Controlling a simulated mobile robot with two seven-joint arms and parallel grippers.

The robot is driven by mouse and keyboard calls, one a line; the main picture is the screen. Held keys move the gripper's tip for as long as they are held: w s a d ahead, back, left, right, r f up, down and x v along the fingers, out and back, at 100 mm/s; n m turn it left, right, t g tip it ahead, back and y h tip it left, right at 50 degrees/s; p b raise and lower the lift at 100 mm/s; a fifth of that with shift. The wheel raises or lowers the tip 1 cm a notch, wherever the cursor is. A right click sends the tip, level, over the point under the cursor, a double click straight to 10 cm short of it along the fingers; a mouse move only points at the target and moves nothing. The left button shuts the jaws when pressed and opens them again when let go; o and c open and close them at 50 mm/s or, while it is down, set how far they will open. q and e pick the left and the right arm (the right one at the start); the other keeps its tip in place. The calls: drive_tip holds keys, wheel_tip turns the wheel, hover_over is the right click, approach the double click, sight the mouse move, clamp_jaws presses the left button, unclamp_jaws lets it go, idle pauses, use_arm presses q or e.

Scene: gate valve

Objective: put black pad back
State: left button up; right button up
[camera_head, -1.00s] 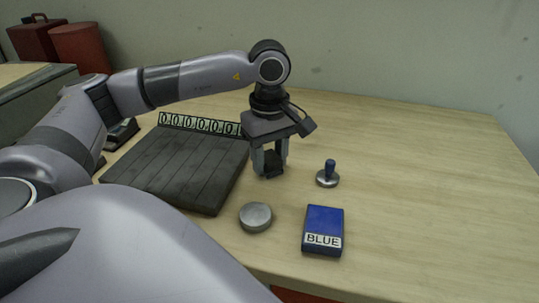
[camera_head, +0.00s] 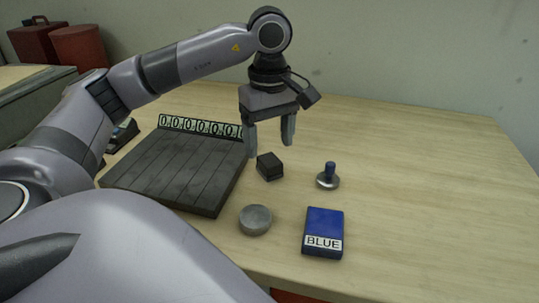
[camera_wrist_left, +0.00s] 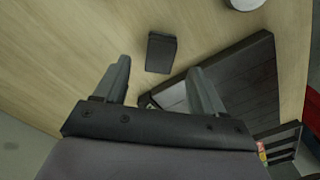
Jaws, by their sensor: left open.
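The black pad (camera_head: 270,166) is a small dark block lying on the wooden table, just right of the dark slatted board. It also shows in the left wrist view (camera_wrist_left: 161,53), lying beyond my fingertips. My left gripper (camera_head: 270,148) is open and empty, raised above the pad with its fingers pointing down. In the left wrist view the two fingers (camera_wrist_left: 160,80) are spread apart with nothing between them. My right gripper is not in view.
The slatted board (camera_head: 180,165) has a row of zero digits (camera_head: 200,125) along its back. A grey round disc (camera_head: 255,219), a blue block labelled BLUE (camera_head: 324,228) and a blue-handled stamp (camera_head: 329,176) stand in front and right. The table's right side is clear.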

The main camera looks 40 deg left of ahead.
sight(270, 159)
use_arm(q)
wheel_tip(270, 159, up, 7)
drive_tip(key=p, duration=0.1)
drive_tip(key=shift+f, duration=0.1)
idle(0.6)
